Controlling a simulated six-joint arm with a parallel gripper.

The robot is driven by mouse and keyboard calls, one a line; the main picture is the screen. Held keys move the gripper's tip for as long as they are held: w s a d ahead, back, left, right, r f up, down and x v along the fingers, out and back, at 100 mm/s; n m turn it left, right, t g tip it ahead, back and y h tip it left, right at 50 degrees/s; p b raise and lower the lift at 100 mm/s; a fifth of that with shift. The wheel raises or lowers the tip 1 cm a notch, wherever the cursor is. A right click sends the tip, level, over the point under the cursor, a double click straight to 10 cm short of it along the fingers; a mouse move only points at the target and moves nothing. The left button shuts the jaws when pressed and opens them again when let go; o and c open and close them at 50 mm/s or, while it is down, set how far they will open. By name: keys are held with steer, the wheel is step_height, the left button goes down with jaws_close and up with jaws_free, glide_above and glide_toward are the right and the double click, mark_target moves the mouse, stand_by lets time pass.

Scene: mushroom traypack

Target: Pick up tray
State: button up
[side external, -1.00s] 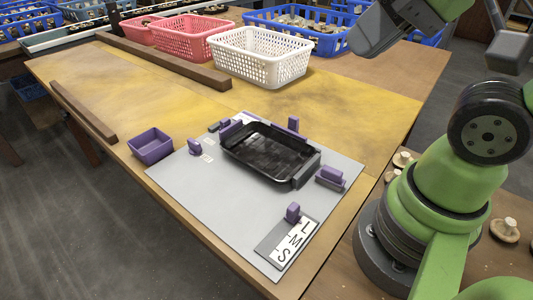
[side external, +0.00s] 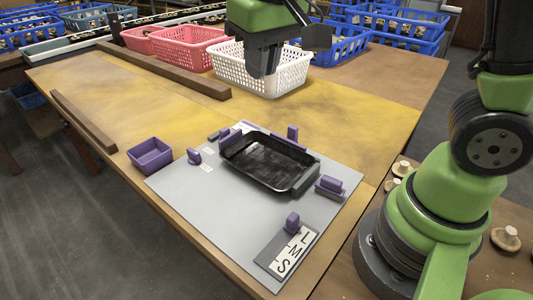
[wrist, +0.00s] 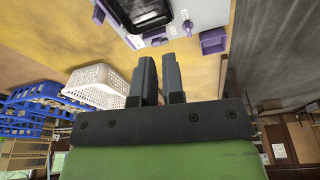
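A black rectangular tray (side external: 268,160) lies on the grey board (side external: 215,215), between purple holders. In the wrist view the tray (wrist: 150,21) shows at the top edge, partly cut off, and looks empty. My gripper (side external: 262,74) is above the table near the white basket, well above and behind the tray. In the wrist view its two dark fingers (wrist: 158,76) stand apart with nothing between them.
A small purple bin (side external: 150,155) stands at the board's left corner. Purple posts and a plate marked L, M, S (side external: 287,250) are fixed on the board. A white basket (side external: 285,75), pink baskets (side external: 190,45) and wooden rails (side external: 165,70) stand behind.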

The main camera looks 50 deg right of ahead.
steer(key=w+a+f+n+g+h, duration=0.25)
steer(key=w+f, duration=0.45)
steer(key=f, duration=0.5)
steer(key=h, duration=0.1)
glide_toward(238, 168)
steer(key=x, duration=0.4)
steer(key=shift+w+f, duration=0.1)
steer(key=shift+w, duration=0.1)
steer(key=x, duration=0.5)
steer(key=shift+s+d+f, duration=0.2)
steer(key=shift+d+f, duration=0.05)
steer(key=shift+f, duration=0.1)
jaws_close()
steer(key=shift+r, duration=0.15)
